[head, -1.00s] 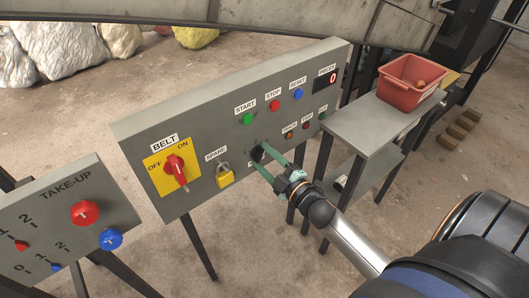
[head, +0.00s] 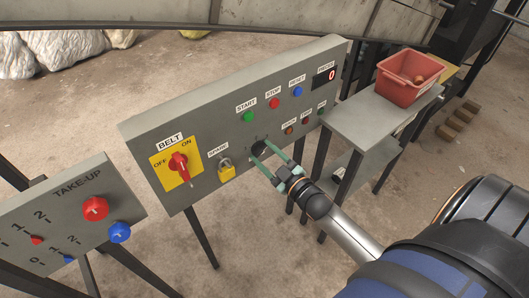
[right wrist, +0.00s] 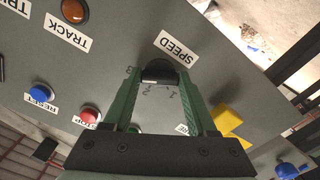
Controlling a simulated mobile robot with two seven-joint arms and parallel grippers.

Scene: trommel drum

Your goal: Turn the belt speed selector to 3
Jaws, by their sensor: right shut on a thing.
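The belt speed selector is a round black knob (head: 259,148) low in the middle of the grey control panel. In the right wrist view the knob (right wrist: 160,72) shows by an upside-down SPEED label (right wrist: 178,50), with 1, 2 and 3 marked around it. The knob's pointer is not clear, so I cannot tell its setting. My right gripper (head: 267,148) has its green fingers on either side of the knob, shut on it. The right wrist view also shows the gripper (right wrist: 158,82) around the knob. My left gripper is not in view.
A red belt switch (head: 179,164) and a yellow padlock (head: 226,171) are left of the knob. Start (head: 248,117), stop (head: 274,104) and reset (head: 298,91) buttons sit above it. A side table (head: 365,118) with a red bin (head: 408,78) stands right, close to my arm.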

